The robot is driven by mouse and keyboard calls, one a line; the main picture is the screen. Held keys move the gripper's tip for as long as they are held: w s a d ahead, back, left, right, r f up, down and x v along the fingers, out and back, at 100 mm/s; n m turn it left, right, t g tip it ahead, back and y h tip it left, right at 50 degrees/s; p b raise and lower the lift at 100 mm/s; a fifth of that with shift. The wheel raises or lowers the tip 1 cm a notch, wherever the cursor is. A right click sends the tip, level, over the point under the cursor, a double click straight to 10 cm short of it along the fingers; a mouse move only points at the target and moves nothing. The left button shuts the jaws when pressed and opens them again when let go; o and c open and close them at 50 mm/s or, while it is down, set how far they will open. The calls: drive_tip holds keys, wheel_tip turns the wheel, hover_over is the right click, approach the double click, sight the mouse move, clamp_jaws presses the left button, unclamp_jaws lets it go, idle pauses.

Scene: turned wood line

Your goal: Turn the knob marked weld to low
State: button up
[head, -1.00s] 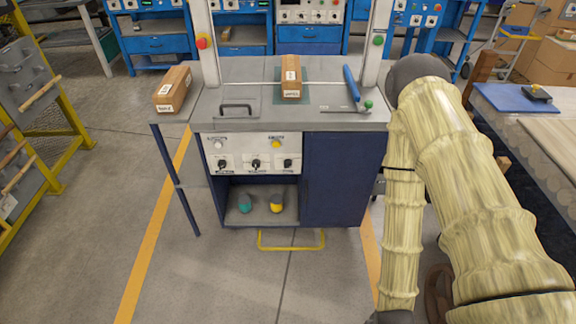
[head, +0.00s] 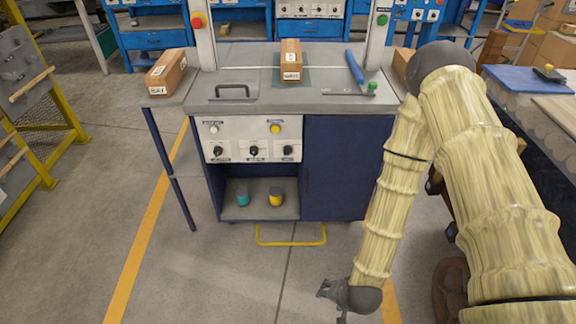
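A white control panel (head: 235,137) is on the front of the dark blue machine. It carries a row of three black knobs: a left knob (head: 218,151), a middle knob (head: 253,151) and a right knob (head: 288,150). The labels under them are too small to read, so I cannot tell which is marked weld or where each pointer stands. My gripper (head: 332,304) is low in front of the machine, below and to the right of the panel, apart from it.
A white button (head: 214,129) and a yellow button (head: 275,128) sit above the knobs. A shelf below holds a teal item (head: 243,199) and a yellow item (head: 276,197). A yellow floor rail (head: 291,243) sticks out at the base. Cartons (head: 291,60) lie on top. Floor in front is open.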

drive_tip(key=w+a+f+m+t+b, duration=0.3)
drive_tip(key=w+a+m+b, duration=0.3)
drive_tip(key=w, duration=0.5)
drive_tip(key=m+t+h+b, duration=0.2)
drive_tip(key=m+t+b, duration=0.9)
drive_tip(key=m+b, duration=1)
approach(288, 154)
drive_tip(key=w+n+b, duration=0.1)
drive_tip(key=w+b, duration=0.2)
drive_tip(key=w, duration=0.2)
drive_tip(key=w+n+b, duration=0.2)
drive_tip(key=w+b, duration=0.1)
drive_tip(key=w, duration=0.1)
drive_tip(key=shift+w+b, duration=0.3)
drive_tip(key=shift+w, duration=0.1)
drive_tip(key=c, duration=1)
